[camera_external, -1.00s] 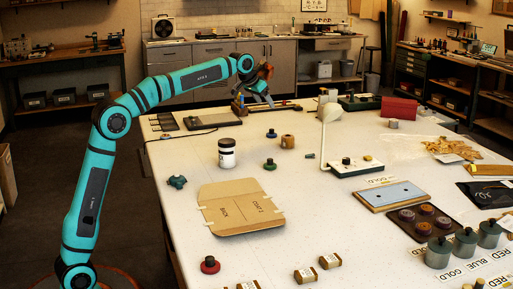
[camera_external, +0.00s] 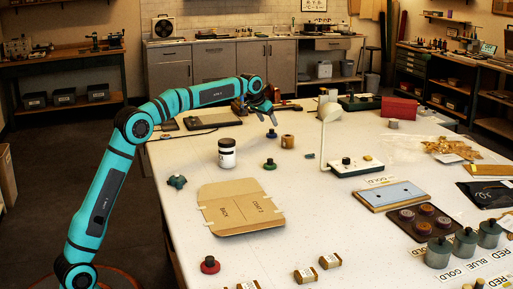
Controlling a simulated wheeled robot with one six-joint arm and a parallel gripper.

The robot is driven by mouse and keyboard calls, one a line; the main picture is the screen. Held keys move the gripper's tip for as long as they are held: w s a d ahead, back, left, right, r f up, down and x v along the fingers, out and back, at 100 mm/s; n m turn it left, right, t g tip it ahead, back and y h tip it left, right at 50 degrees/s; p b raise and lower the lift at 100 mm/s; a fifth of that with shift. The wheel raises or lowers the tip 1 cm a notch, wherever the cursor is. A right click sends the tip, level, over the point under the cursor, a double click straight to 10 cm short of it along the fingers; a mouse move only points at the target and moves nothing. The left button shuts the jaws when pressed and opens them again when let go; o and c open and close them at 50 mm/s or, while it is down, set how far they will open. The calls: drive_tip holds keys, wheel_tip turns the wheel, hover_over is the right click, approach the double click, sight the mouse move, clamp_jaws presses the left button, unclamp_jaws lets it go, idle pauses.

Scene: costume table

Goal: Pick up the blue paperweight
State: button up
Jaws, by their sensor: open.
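A small dark blue knobbed weight (camera_external: 271,133), which looks like the blue paperweight, stands upright on the white table (camera_external: 300,215) toward its far side. My gripper (camera_external: 272,120) hangs just above it with its fingers pointing down. The jaws are open and I see nothing held between them. A small gap seems to show between the fingertips and the weight, but the view is too small to be sure.
A brown wooden block (camera_external: 287,142) stands close to the right of the weight. A green knobbed weight (camera_external: 270,164) and a white jar (camera_external: 227,153) are nearer. A white lamp (camera_external: 329,125) rises to the right. A red knobbed weight (camera_external: 210,265) is at the front.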

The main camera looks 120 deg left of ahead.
sight(272, 133)
drive_tip(key=shift+x, duration=3.45)
drive_tip(key=shift+s, duration=0.2)
drive_tip(key=c, duration=1.2)
